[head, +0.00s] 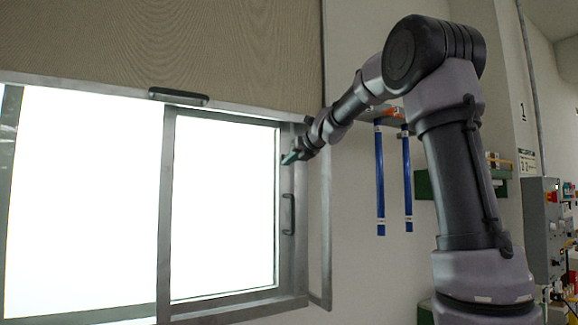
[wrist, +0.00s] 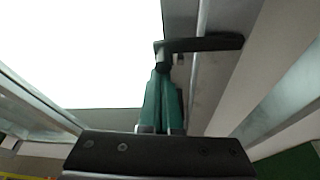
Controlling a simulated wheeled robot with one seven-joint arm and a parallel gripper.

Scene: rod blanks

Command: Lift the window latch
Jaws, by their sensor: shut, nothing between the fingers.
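The window latch (wrist: 205,44) shows in the wrist view as a dark lever pointing right from a short rounded end, on the grey window frame. My gripper (wrist: 161,82) has its green fingers together, with their tips just below the latch's rounded end in the picture. I cannot tell whether they touch it. In the head view my gripper (head: 290,158) is at the right upright of the window sash (head: 287,180). The latch cannot be made out there.
A dark pull handle (head: 289,214) sits lower on the same upright. A brown blind (head: 190,45) with a black handle (head: 179,97) covers the window's top. Blue rods (head: 380,185) hang on the wall to the right. A grey control box (head: 543,230) stands at far right.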

